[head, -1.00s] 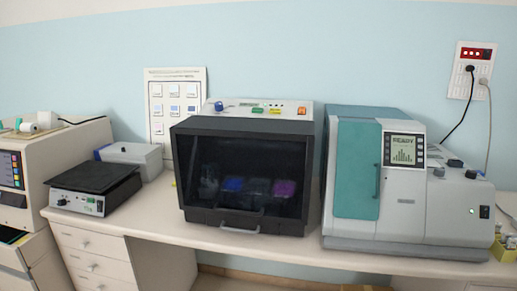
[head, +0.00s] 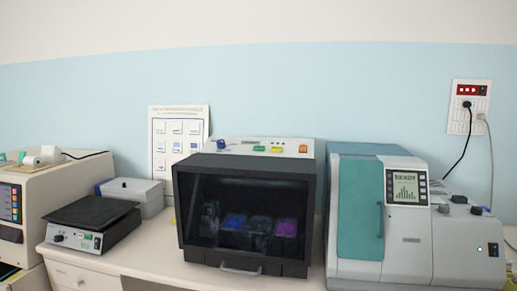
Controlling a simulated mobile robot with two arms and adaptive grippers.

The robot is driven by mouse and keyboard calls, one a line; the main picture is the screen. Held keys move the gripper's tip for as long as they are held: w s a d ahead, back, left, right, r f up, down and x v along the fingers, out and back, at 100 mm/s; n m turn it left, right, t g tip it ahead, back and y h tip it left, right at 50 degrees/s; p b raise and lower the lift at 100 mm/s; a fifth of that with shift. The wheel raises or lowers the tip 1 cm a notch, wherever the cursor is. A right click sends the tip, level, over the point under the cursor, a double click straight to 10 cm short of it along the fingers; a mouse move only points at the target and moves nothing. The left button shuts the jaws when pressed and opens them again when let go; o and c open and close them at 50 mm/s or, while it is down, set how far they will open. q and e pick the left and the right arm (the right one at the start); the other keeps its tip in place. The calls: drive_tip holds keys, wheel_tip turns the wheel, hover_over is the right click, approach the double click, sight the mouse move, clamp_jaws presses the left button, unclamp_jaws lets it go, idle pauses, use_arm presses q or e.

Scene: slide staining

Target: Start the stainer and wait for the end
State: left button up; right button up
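The stainer (head: 246,251) is a black cabinet with a dark see-through front door, which is shut, and a silver handle (head: 241,269) at the bottom. Behind the door, several small baths show dimly, one blue and one purple. On its light top panel (head: 262,145) are a blue knob (head: 221,144), a green button (head: 259,148), a yellow button (head: 277,149) and an orange button (head: 303,149). Neither of my grippers shows in the head view.
A teal and grey machine (head: 361,205) reading "READY" stands close on the right. A black-topped hotplate (head: 93,213) and a grey box (head: 135,192) stand on the left. A chart (head: 179,160) is on the wall behind.

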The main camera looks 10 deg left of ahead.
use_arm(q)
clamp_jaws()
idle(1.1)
